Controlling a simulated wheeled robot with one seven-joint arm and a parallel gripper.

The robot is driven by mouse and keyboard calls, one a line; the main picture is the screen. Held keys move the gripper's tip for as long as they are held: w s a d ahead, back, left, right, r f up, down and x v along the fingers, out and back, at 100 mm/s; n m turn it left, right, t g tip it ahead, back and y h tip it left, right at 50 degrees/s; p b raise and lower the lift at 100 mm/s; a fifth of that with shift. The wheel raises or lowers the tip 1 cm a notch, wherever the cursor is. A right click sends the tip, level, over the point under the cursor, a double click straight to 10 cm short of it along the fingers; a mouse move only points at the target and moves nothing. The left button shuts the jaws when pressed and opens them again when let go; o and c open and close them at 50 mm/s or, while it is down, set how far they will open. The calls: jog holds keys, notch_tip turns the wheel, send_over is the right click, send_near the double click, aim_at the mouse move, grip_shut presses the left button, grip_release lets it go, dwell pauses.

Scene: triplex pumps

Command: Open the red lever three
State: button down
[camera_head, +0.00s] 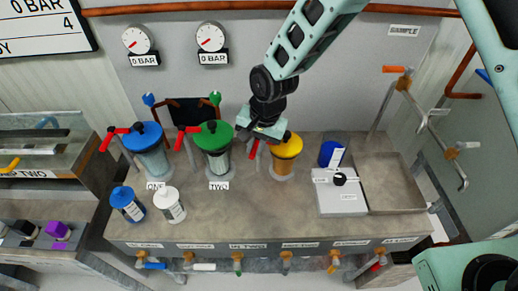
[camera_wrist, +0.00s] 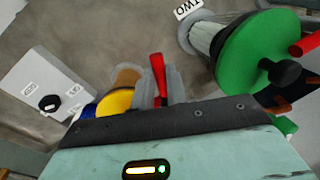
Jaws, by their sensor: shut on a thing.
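The red lever three (camera_head: 254,149) stands beside the yellow-lided pump (camera_head: 287,149), to its left in the head view. In the wrist view the red lever (camera_wrist: 157,66) sticks out from between my grey fingers. My gripper (camera_head: 257,139) is over the lever in the head view. In the wrist view my gripper (camera_wrist: 161,88) is shut on the lever. The yellow lid (camera_wrist: 115,102) is close beside the fingers there, partly hidden by my gripper body. The lever's base is hidden.
The green-lidded pump (camera_head: 214,138), labelled TWO, stands left of my gripper, with the blue-lidded pump (camera_head: 147,141) further left. Both have red levers. A white box with a black knob (camera_head: 340,179) and an empty tray (camera_head: 392,207) are to the right. The front bench middle is clear.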

jog(key=shift+w+a+m+t+h+p, duration=0.2)
jog(key=shift+w+a+m+p, duration=0.3)
jog(key=shift+m, duration=1.15)
jog(key=shift+w+a+m+t+h+p, duration=0.3)
jog(key=shift+a+m, duration=0.25)
jog(key=shift+m, duration=1.15)
jog(key=shift+w+a+m+t+h+p, duration=0.1)
jog(key=shift+w+a+m+p, duration=0.3)
jog(key=shift+m, duration=1.25)
jog(key=shift+w+a, duration=0.1)
jog(key=shift+a, duration=0.1)
jog(key=c, duration=1.4)
grip_release()
